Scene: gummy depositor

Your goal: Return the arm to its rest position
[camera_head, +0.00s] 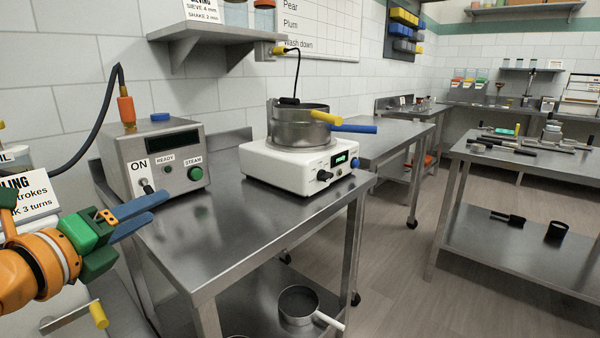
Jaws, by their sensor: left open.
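My left gripper (146,215) comes in from the left on an orange and green arm. Its two blue fingers are apart with nothing between them. My right gripper does not show.
A white hot plate unit (275,168) carries a metal pot (300,127) with blue and yellow handles. A saucepan (298,304) sits on the lower shelf. A sign (28,196) stands close by my left arm. Another steel table (480,154) with tools is at right.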

